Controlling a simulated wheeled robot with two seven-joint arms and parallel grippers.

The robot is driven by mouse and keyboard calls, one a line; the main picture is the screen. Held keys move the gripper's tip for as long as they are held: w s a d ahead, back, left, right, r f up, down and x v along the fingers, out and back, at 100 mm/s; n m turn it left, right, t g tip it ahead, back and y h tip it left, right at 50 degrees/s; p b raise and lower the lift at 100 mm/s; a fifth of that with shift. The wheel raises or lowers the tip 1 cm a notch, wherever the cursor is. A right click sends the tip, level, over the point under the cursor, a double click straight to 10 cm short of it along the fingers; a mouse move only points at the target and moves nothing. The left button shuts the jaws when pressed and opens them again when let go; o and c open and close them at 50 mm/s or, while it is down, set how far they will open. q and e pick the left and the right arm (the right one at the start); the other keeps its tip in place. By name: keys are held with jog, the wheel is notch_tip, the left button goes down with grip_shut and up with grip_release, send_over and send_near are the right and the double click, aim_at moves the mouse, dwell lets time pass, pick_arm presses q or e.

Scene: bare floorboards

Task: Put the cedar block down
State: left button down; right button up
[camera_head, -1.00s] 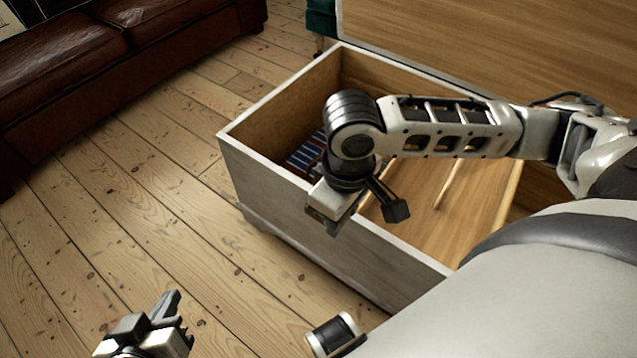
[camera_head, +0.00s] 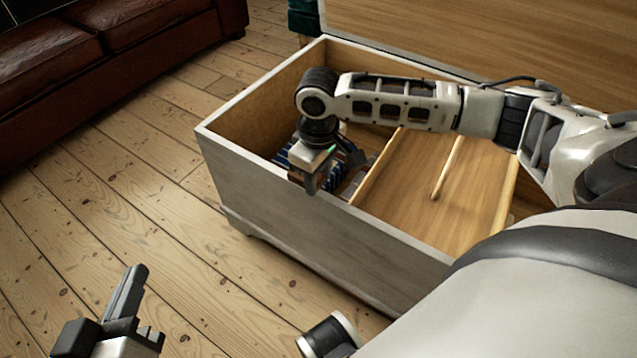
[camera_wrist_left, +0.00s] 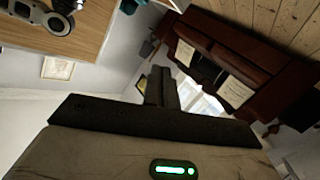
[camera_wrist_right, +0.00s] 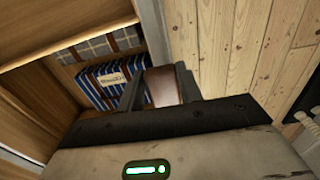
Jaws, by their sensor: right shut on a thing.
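The cedar block (camera_wrist_right: 162,86) is a reddish-brown piece between the fingers of my right gripper (camera_wrist_right: 160,88) in the right wrist view. In the head view my right gripper (camera_head: 322,178) points down at the left part of the open chest (camera_head: 330,240), close to its front wall. The block is hard to make out there, and I cannot tell whether it touches anything below. My left gripper (camera_head: 128,290) is low at the left, over the floor, outside the chest. Its fingers look together and empty in the left wrist view (camera_wrist_left: 162,88).
A blue-striped box with a label (camera_wrist_right: 108,84) and a checked grey item (camera_wrist_right: 100,46) lie inside the chest. A wooden tray with dividers (camera_head: 415,185) fills the chest's right part. A brown leather sofa (camera_head: 60,70) stands at the back left. Bare floorboards lie between.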

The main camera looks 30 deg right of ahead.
jog(key=shift+f, duration=0.75)
pick_arm(q)
jog(key=shift+d+r, duration=0.1)
jog(key=shift+r, duration=0.05)
pick_arm(e)
jog(key=o, duration=1)
jog(key=shift+c, duration=0.2)
